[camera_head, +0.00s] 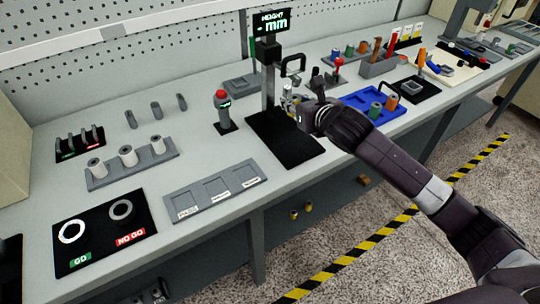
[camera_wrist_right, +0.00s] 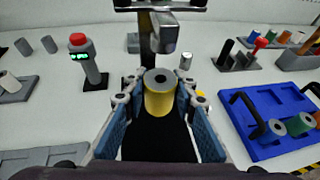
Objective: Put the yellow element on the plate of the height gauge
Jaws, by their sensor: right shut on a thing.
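The yellow element (camera_wrist_right: 159,95), an upright cylinder with a grey top and a dark hole, sits between the finger pads of my right gripper (camera_wrist_right: 158,100) in the wrist view. My right gripper (camera_head: 290,103) is shut on it, near the height gauge's post (camera_head: 268,85). The gauge's black plate (camera_head: 287,141) shows bare in front of the post, and its base also lies below the element in the wrist view (camera_wrist_right: 155,138). I cannot tell whether the element touches the plate. In the head view the element is not clearly visible. My left gripper is not in view.
The gauge display (camera_head: 271,24) reads "HEIGHT - mm". A red-topped button post (camera_head: 222,110) stands left of the gauge. A blue tray (camera_head: 352,103) with several coloured cylinders lies to the right. A grey three-pocket tray (camera_head: 215,190) lies front left.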

